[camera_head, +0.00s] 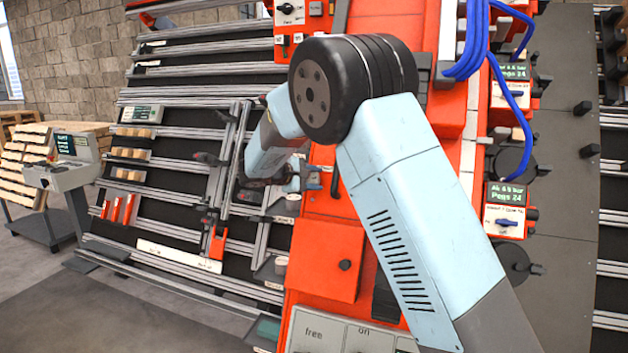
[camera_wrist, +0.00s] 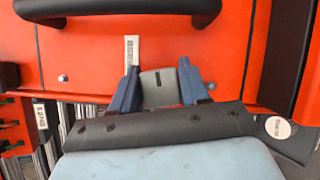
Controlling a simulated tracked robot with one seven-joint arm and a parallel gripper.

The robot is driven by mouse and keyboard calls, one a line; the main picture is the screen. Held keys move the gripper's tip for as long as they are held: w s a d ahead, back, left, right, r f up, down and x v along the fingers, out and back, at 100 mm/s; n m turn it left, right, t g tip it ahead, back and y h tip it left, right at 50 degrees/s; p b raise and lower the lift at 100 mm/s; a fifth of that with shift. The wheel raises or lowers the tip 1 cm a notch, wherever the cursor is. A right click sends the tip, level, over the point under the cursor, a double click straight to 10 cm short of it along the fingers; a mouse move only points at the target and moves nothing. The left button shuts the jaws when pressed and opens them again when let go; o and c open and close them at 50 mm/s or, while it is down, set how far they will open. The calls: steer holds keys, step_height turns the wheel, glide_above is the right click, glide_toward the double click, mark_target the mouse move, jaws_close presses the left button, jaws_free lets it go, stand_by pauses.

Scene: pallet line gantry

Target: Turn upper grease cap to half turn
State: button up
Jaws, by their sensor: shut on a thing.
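In the wrist view my gripper (camera_wrist: 157,76) has its two blue fingers on either side of a grey cap (camera_wrist: 159,92) with a short dark mark on its face, and is shut on it. The cap sits against the orange panel (camera_wrist: 85,62), just below a small white label (camera_wrist: 132,50). The mark looks close to upright in the picture. In the head view my gripper (camera_head: 303,178) is at the orange gantry's left side, partly behind my arm. I cannot make out the cap there.
A black handle (camera_wrist: 118,8) crosses the panel above my gripper. An orange box with a black knob (camera_head: 328,262) stands below my arm. Blue hoses (camera_head: 470,45) hang at upper right. Silver rails (camera_head: 180,166) lie left of the gantry. Grey floor is free at lower left.

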steer(key=m, duration=0.1)
steer(key=m+g+y, duration=0.1)
steer(key=m, duration=0.1)
steer(key=m+g, duration=0.1)
steer(key=m, duration=0.1)
steer(key=shift+s+f+y, duration=0.1)
steer(key=shift+f+y, duration=0.15)
steer(key=shift+y, duration=0.05)
steer(key=m+g+y, duration=0.1)
steer(key=m+y, duration=0.1)
steer(key=m, duration=0.2)
steer(key=shift+s+f, duration=0.1)
steer(key=shift+f, duration=0.05)
steer(key=m+y, duration=0.1)
steer(key=m, duration=0.1)
steer(key=m+y, duration=0.1)
steer(key=m, duration=0.1)
steer(key=shift+a+f+g+y, duration=0.1)
steer(key=shift+a+g+y, duration=0.1)
steer(key=shift+g+y, duration=0.1)
steer(key=m+y, duration=0.2)
steer(key=m, duration=0.1)
steer(key=shift+a+m, duration=0.15)
steer(key=shift+m, duration=0.15)
steer(key=o, duration=1)
steer(key=shift+c, duration=0.2)
steer(key=shift+r, duration=0.25)
steer(key=v, duration=1.3)
steer(key=shift+s, duration=0.4)
